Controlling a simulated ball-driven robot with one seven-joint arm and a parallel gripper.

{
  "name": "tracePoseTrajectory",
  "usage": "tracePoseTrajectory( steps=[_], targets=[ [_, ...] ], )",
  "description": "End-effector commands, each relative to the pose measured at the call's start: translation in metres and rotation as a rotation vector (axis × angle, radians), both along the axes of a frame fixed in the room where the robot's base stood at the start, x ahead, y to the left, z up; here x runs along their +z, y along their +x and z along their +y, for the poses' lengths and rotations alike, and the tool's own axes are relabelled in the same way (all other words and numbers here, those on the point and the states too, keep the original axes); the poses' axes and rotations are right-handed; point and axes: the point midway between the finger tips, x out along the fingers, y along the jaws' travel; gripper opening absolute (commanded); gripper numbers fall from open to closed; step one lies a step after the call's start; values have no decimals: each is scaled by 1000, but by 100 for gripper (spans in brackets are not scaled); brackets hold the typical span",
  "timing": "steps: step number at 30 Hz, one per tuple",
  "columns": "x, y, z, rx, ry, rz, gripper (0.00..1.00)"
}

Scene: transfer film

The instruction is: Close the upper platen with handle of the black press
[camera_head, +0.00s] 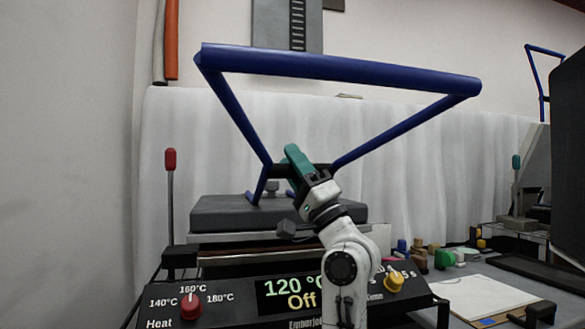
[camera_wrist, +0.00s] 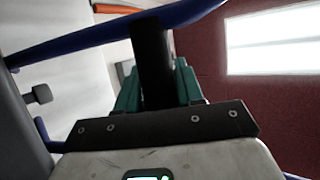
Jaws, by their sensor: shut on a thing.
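The black press (camera_head: 232,285) stands in front of me, with a display reading 120 °C and Off. Its dark grey upper platen (camera_head: 225,212) lies low and roughly level over a pale layer. A blue handle frame (camera_head: 330,67) rises from it, its wide top bar high above the platen. A short black crossbar (camera_head: 322,169) joins the frame's lower arms. My gripper (camera_head: 298,160), with teal fingers, is shut on this crossbar. In the wrist view the black bar (camera_wrist: 152,60) passes between the fingers, and the blue frame (camera_wrist: 115,32) runs behind. My wrist hides part of the platen's right side.
A red-tipped lever (camera_head: 170,160) stands left of the press. Red (camera_head: 191,305) and yellow (camera_head: 394,282) knobs sit on its front panel. Several small coloured items and a pale sheet (camera_head: 485,297) lie on the right. Another press stands at the right edge. White curtain-like material hangs behind.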

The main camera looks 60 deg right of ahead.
Motion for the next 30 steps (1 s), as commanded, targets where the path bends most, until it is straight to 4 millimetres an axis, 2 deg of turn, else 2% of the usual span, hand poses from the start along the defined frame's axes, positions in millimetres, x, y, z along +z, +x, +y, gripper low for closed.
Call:
tracePoseTrajectory(
  steps=[3, 17, 18, 24, 30],
  targets=[
    [-8, 0, 1, 1, -6, -1, 0],
    [-12, 1, 0, 2, -7, 1, 0],
    [-12, 1, 0, 1, -6, 1, 38],
    [-10, 1, 1, 1, -8, -1, 57],
    [-9, 0, 1, 0, -9, -5, 57]
  ],
)
